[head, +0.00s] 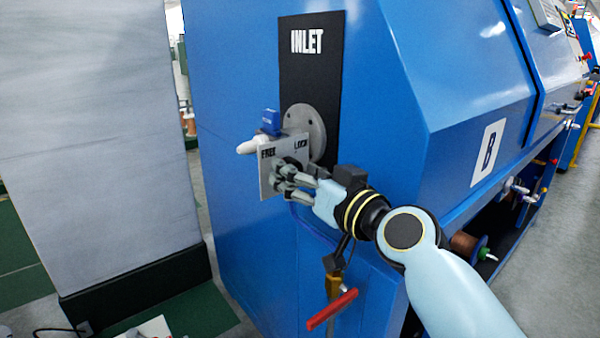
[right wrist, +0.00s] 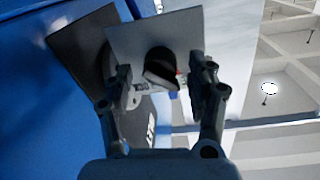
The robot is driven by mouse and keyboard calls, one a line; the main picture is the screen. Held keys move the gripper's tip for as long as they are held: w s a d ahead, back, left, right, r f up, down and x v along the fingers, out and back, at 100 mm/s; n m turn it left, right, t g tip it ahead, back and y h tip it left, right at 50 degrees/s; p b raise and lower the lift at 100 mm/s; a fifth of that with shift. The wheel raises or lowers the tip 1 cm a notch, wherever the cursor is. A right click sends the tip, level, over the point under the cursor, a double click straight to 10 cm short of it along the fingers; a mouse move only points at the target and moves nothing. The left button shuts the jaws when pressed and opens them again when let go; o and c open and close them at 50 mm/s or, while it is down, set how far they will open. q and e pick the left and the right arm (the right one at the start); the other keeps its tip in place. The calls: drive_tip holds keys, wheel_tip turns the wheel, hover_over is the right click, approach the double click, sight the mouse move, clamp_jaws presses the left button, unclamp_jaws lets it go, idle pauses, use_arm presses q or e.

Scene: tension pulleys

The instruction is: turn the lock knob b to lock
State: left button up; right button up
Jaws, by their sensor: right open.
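The lock plate (head: 267,182) is a grey panel marked FREE on the left and LOCK on the right, on the blue machine's INLET side. The lock knob b shows in the right wrist view as a dark round knob (right wrist: 160,68) on the pale plate (right wrist: 125,42). My right gripper (head: 283,180) is at the plate's front and partly hides the knob in the head view. In the right wrist view its open fingers (right wrist: 162,85) stand to either side of the knob, with gaps visible between. Contact cannot be told. My left gripper is not in view.
The blue machine (head: 235,70) has a black INLET panel (head: 309,75) and a round grey flange (head: 312,125). A blue block (head: 271,122) sits above the plate. A red-handled valve (head: 332,309) hangs below my right wrist. A large grey cabinet (head: 90,130) stands at left.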

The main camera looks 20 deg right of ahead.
drive_tip(key=c, duration=1.1)
drive_tip(key=m+p, duration=0.2)
drive_tip(key=m, duration=0.1)
drive_tip(key=shift+m+g, duration=0.3)
drive_tip(key=shift+m, duration=0.1)
drive_tip(key=m+p, duration=0.2)
drive_tip(key=m, duration=0.3)
drive_tip(key=shift+c, duration=0.2)
drive_tip(key=m+p, duration=0.1)
drive_tip(key=m, duration=0.1)
drive_tip(key=m+p, duration=0.1)
drive_tip(key=m, duration=0.1)
drive_tip(key=shift+d+m+g+y, duration=0.1)
drive_tip(key=shift+m+g+y, duration=0.2)
drive_tip(key=m+p, duration=0.1)
drive_tip(key=m, duration=0.1)
drive_tip(key=shift+m, duration=0.3)
drive_tip(key=shift+o, duration=0.3)
drive_tip(key=shift+m, duration=0.6)
